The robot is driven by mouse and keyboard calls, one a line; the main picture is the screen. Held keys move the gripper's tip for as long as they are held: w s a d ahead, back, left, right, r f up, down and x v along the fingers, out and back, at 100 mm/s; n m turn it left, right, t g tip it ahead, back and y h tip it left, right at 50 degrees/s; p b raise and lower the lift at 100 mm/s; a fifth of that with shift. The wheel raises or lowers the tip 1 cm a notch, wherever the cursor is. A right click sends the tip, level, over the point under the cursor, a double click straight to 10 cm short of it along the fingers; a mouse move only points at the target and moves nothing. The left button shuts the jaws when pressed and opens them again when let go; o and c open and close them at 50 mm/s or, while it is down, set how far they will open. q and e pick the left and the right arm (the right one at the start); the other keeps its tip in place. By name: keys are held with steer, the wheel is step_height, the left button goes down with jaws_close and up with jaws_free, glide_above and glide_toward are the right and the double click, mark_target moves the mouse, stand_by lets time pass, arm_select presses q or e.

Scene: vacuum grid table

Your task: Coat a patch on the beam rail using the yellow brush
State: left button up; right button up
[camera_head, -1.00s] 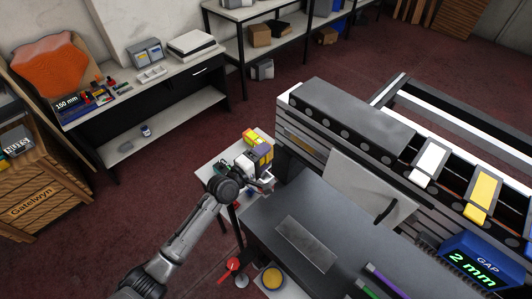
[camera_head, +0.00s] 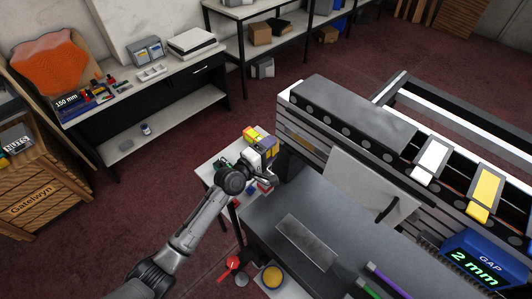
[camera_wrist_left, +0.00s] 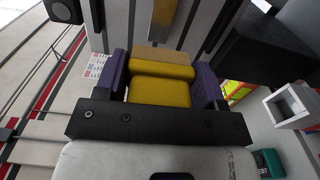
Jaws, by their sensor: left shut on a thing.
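My left gripper (camera_head: 268,147) is in the head view, beside the left end of the grey slatted beam rail (camera_head: 325,150). In the left wrist view its purple fingers (camera_wrist_left: 163,85) are shut on the yellow brush (camera_wrist_left: 160,92), one on each side. The brush's tan front edge (camera_wrist_left: 165,54) points toward the slatted face. A brassy patch (camera_wrist_left: 165,18) shows on that face ahead of the brush, with a visible gap between them. The tan patch also shows in the head view (camera_head: 299,142). My right gripper is not in view.
A small white side table (camera_head: 212,172) with small items stands below my left gripper. A dark bench (camera_head: 260,215) with a grey plate (camera_head: 306,243) lies to the right. A pale panel (camera_head: 358,185) leans on the beam. A white square holder (camera_wrist_left: 289,107) is close at the right.

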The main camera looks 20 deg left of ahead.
mark_target(291, 133)
arm_select(q)
steer(key=shift+b+x, duration=0.75)
steer(key=shift+x, duration=1.5)
steer(key=shift+w+d+b, duration=0.2)
steer(key=shift+w+b, duration=0.1)
steer(key=shift+w, duration=0.2)
steer(key=shift+w+d, duration=0.2)
steer(key=shift+w, duration=0.25)
steer(key=shift+d, duration=0.1)
